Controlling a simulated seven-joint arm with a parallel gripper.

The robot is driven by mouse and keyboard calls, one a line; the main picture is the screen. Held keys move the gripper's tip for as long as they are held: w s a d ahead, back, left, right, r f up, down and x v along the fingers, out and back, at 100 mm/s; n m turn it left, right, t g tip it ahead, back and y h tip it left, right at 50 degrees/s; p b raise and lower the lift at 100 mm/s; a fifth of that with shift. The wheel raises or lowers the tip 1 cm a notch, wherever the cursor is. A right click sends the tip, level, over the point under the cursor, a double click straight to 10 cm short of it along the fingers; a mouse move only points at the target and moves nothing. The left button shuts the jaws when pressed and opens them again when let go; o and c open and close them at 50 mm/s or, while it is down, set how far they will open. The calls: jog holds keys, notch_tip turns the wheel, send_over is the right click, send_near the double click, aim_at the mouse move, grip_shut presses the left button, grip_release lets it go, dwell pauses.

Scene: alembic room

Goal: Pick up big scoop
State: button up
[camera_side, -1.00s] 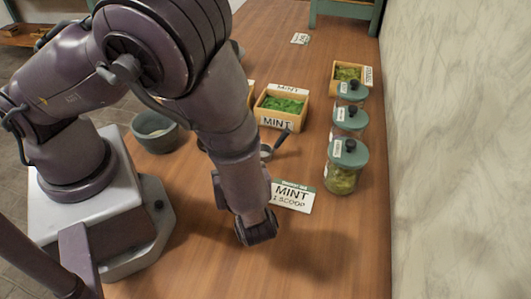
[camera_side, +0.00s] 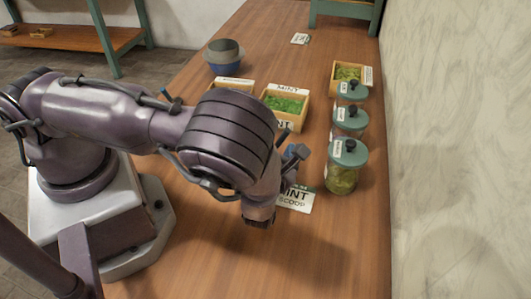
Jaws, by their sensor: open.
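My gripper (camera_side: 292,160) shows only in part beyond my wrist, just behind the white "MINT 1 SCOOP" card (camera_side: 297,201). It is open. The big scoop is not clearly visible now. The spot where a scoop with a dark handle lay earlier, in front of the mint box, is covered by my arm and gripper. I cannot tell how near the fingers are to the handle or whether they touch it.
A wooden box of green mint (camera_side: 285,103) stands behind my gripper. Several lidded glass jars (camera_side: 342,176) line the right side, close to it. Another herb box (camera_side: 347,73) and a blue bowl (camera_side: 226,68) stand farther back. The front right tabletop (camera_side: 335,255) is clear.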

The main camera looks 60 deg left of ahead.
aim_at(280, 142)
jog(key=x, duration=0.5)
jog(key=shift+w+f, duration=0.25)
jog(key=shift+f, duration=0.15)
grip_shut()
